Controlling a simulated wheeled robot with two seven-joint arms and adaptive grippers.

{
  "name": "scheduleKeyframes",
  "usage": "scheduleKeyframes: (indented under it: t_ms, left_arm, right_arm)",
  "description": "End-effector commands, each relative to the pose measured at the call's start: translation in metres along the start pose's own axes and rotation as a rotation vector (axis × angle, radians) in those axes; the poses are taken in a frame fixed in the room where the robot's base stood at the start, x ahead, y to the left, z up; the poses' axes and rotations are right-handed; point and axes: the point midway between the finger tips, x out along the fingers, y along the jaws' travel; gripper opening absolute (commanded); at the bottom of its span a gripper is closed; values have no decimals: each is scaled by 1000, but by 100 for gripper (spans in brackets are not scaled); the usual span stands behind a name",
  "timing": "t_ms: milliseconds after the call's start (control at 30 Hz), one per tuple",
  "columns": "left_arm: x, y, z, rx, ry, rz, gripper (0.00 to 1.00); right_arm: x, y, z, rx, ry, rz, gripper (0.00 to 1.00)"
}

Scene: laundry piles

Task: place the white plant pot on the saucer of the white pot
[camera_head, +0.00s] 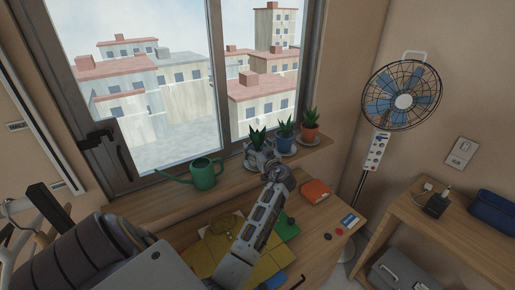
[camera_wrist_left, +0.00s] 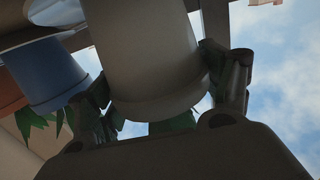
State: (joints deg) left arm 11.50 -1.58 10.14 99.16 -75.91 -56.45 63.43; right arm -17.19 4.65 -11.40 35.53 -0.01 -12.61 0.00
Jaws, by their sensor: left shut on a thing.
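The white plant pot with a spiky green plant (camera_head: 257,137) is at the windowsill, left of the blue pot. My left gripper (camera_head: 263,157) is shut on it and covers most of the pot in the head view. In the left wrist view the white pot (camera_wrist_left: 150,50) appears upside down, with one finger on each side of it. My right gripper is not in view.
A blue pot (camera_head: 285,133) and an orange pot (camera_head: 310,130) with plants stand on saucers to the right, close by. A green watering can (camera_head: 202,174) stands on the sill to the left.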

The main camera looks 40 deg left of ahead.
Motion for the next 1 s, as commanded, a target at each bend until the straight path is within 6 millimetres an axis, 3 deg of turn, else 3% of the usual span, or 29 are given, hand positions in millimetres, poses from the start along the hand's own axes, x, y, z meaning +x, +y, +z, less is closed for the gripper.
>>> scheduleKeyframes:
  t_ms: [67, 100, 233, 1000]
  left_arm:
    - [0, 0, 1, -1, 2, 0, 42]
    - [0, 0, 2, 0, 0, 0, 82]
    - [0, 0, 1, 0, -1, 0, 99]
    - [0, 0, -1, 0, 0, 0, 100]
  right_arm:
    - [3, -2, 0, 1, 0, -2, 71]
    - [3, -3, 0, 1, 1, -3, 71]
    - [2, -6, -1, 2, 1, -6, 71]
    - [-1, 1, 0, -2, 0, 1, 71]
